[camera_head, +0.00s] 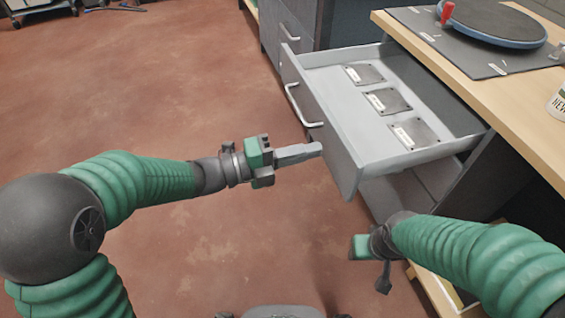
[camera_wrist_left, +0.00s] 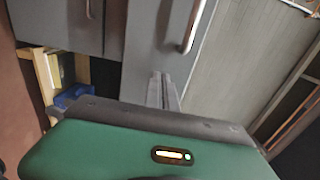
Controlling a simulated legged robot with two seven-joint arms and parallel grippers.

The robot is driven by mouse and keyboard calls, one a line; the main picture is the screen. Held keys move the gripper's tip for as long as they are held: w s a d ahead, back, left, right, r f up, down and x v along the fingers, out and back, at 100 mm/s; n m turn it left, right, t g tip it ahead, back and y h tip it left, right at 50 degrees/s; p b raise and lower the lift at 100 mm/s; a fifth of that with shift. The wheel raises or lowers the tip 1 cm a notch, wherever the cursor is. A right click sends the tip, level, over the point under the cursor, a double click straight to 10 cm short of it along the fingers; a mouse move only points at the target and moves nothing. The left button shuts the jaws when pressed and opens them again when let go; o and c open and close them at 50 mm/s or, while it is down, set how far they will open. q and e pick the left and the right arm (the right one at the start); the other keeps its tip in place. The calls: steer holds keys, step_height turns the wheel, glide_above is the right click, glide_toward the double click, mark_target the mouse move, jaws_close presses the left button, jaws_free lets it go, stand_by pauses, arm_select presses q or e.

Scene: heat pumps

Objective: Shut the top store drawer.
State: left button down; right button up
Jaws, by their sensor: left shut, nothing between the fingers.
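The top store drawer (camera_head: 350,165) is pulled well out from under the wooden bench in the head view. It has a dark grey front with a silver bar handle (camera_head: 303,106). Several flat metal plates with labels, such as this one (camera_head: 387,101), lie inside it. My left gripper (camera_head: 318,149) is shut and empty, pointing right, close to the drawer front near its near end. I cannot tell whether it touches. In the left wrist view the fingers (camera_wrist_left: 162,90) point at a grey front with a handle (camera_wrist_left: 192,25). My right gripper (camera_head: 383,285) is low, below the drawer; its fingers are unclear.
The wooden bench top (camera_head: 510,105) holds a dark mat (camera_head: 490,62) with a round blue-rimmed plate (camera_head: 495,22). Another grey drawer unit (camera_head: 290,25) stands beyond. An open shelf space lies under the bench at right.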

arm_select(q)
steer(key=shift+x, duration=1.05)
arm_select(e)
steer(key=shift+d+f, duration=0.1)
steer(key=shift+f, duration=0.35)
